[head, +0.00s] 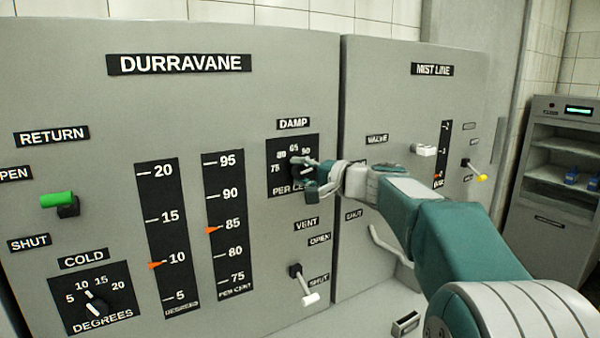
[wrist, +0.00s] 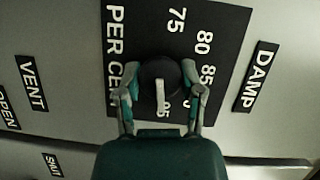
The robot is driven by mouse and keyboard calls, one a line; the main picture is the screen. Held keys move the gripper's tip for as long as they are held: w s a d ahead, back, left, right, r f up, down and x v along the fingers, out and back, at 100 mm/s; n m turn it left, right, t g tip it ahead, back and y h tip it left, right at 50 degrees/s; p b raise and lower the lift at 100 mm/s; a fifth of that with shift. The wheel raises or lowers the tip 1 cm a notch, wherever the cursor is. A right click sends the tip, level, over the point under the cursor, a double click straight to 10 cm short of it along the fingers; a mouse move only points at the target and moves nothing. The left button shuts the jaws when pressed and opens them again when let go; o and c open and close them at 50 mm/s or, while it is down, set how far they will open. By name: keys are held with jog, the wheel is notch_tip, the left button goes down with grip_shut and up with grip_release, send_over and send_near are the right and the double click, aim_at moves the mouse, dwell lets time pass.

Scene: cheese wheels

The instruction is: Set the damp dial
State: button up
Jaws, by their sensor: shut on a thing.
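The damp dial is a round dark knob (wrist: 150,72) with a white pointer bar, on a black scale plate (head: 273,152) marked PER CENT under the DAMP label (head: 293,124). In the wrist view the bar points down the picture, close to the 95 mark; 75, 80 and 85 are readable and 90 is mostly covered. My gripper (wrist: 160,88) has one finger on each side of the knob and is shut on it. In the head view my gripper (head: 310,172) reaches the plate from the right and covers much of the dial.
Left of the dial are a per cent gauge (head: 224,180) with its orange marker near 85, and a second gauge (head: 166,190) near 10. The vent lever (head: 303,284) hangs below the dial. A cold dial (head: 95,303), green-handled return lever (head: 58,200) and MIST LINE panel (head: 395,85) stand around.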

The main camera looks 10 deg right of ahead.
jog(key=shift+f, duration=0.2)
jog(key=o, duration=1.2)
jog(key=shift+w, duration=0.1)
jog(key=shift+c, duration=0.2)
jog(key=shift+d, duration=0.1)
jog(key=shift+r, duration=0.1)
jog(key=shift+s+d, duration=0.3)
jog(key=shift+s, duration=0.05)
jog(key=v, duration=1.1)
